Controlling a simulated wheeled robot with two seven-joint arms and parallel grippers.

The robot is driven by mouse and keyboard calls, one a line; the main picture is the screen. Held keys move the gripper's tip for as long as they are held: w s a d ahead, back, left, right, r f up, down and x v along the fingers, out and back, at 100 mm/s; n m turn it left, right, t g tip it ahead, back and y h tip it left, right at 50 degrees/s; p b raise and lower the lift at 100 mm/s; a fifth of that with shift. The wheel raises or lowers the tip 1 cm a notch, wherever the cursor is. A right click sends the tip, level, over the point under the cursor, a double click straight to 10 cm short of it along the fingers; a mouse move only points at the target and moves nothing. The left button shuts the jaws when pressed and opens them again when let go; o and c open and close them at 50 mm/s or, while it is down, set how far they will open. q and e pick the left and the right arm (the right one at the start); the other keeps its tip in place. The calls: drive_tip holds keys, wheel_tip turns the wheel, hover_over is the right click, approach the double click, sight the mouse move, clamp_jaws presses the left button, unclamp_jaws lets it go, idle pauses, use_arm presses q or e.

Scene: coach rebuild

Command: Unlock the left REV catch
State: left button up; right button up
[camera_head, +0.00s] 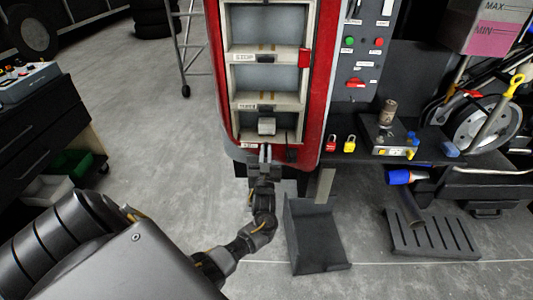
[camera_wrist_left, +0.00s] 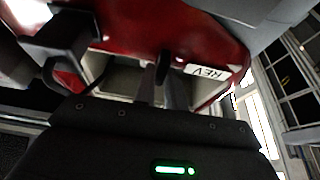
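The red-framed machine (camera_head: 217,75) stands at the centre of the head view, with a REV label on its lower edge; the label (camera_wrist_left: 206,72) shows upside down in the left wrist view. The left REV catch (camera_wrist_left: 163,66) is a small dark lever beside that label. My left gripper (camera_head: 265,153) reaches up to this edge. In the left wrist view its two fingers (camera_wrist_left: 162,88) stand close on either side of the catch, which fills the narrow gap. A second black catch (camera_head: 292,154) sits to the right, clear of the gripper. My right gripper is out of view.
A dark open bin (camera_head: 318,240) and a slotted grey rack (camera_head: 432,235) lie on the floor at right. A bench with red and yellow padlocks (camera_head: 349,144) adjoins the machine. A tool cabinet (camera_head: 35,125) stands left. The floor between is clear.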

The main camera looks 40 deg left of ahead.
use_arm(q)
drive_tip(key=shift+d, duration=0.1)
clamp_jaws()
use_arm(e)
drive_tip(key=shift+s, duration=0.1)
